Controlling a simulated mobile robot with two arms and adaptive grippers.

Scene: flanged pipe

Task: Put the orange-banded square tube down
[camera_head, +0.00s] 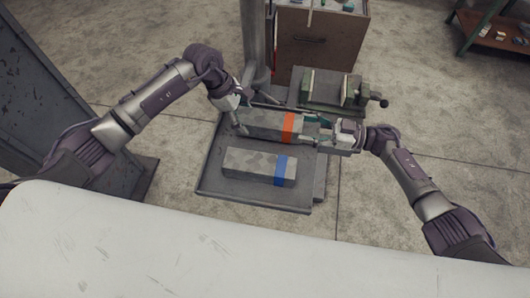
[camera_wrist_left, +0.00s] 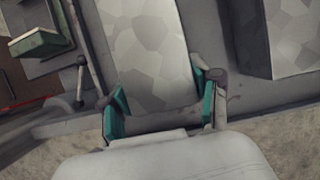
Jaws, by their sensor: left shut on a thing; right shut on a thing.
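The orange-banded square tube (camera_head: 268,124) is grey, with an orange band near its right end, and lies lengthwise left to right over the back part of a dark platform (camera_head: 215,182). My left gripper (camera_head: 240,113) is shut on its left end. In the left wrist view, the teal pads of my left gripper (camera_wrist_left: 160,105) stand on both sides of the tube (camera_wrist_left: 148,50). My right gripper (camera_head: 313,130) is shut on its right end, beyond the orange band. I cannot tell whether the tube touches the platform or hangs just above it.
A blue-banded square tube (camera_head: 250,166) lies on the platform in front, roughly parallel. A green vise (camera_head: 325,92) stands behind, to the right. A wooden cabinet (camera_head: 322,45) and a grey post (camera_head: 257,40) are at the back. A white surface (camera_head: 230,245) fills the foreground.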

